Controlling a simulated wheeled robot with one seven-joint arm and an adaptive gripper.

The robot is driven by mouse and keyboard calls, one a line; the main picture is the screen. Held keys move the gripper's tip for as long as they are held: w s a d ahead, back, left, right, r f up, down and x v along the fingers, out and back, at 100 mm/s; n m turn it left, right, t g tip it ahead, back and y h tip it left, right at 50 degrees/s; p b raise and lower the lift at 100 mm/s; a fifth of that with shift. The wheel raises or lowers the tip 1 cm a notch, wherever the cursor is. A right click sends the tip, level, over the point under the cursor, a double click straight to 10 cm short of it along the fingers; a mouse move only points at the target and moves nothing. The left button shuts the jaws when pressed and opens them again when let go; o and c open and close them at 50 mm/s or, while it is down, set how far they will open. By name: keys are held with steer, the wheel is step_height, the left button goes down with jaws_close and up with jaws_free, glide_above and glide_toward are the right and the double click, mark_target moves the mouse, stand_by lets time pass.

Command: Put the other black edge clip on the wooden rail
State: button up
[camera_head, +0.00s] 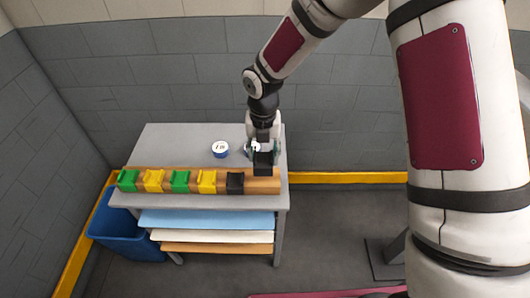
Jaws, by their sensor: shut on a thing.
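The wooden rail (267,186) lies along the front of the grey table. One black edge clip (235,183) sits on the rail, right of the row of coloured clips. My gripper (264,156) points down over the rail's right end, shut on the other black edge clip (262,168). That clip appears at or just above the bare right end of the rail; I cannot tell whether it touches. The fingers partly hide the clip.
A green clip (128,180), a yellow clip (153,180), a second green clip (180,182) and a second yellow clip (206,182) sit along the rail. A blue bin (125,229) stands left of the table (180,137).

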glide_above(263, 182)
steer(key=shift+w+d+f+b, duration=0.1)
steer(key=shift+f+b, duration=0.3)
steer(key=shift+f, duration=2.3)
steer(key=shift+f+b, duration=0.95)
steer(key=shift+f, duration=1.35)
steer(key=shift+f, duration=0.3)
steer(key=o, duration=1.1)
steer(key=shift+o, duration=0.2)
step_height(263, 182, up, 12)
steer(key=shift+r, duration=0.1)
